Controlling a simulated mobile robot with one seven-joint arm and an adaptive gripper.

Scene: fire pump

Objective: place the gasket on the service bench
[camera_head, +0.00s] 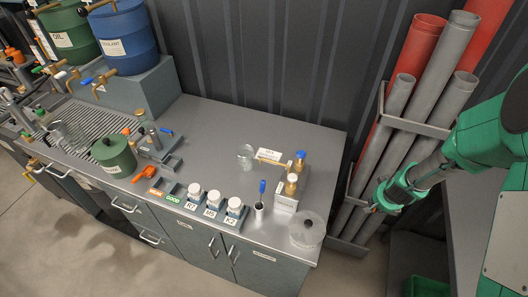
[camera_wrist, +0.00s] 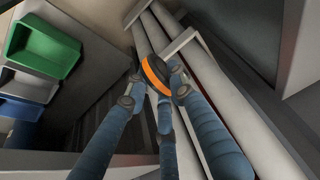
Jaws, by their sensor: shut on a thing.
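My gripper (camera_wrist: 157,84) is shut on a round black and orange piece, which I take to be the gasket (camera_wrist: 152,75). It is held between the fingertips and tilted in the wrist view; part of it is hidden by the fingers. In the head view my gripper (camera_head: 378,197) hangs in front of the pipe rack, to the right of the grey metal bench and apart from it. The held piece is too small to make out there. The grey bench (camera_head: 215,125), seemingly the service bench, has cabinet doors below its top.
On the bench stand a clear container (camera_head: 307,230), brass valves on a block (camera_head: 289,190), a cup with a blue-handled tool (camera_head: 259,209), white-capped jars (camera_head: 213,199) and a green pot (camera_head: 113,154). The bench top's back middle is clear. Grey pipes (camera_head: 400,130) stand right of the bench.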

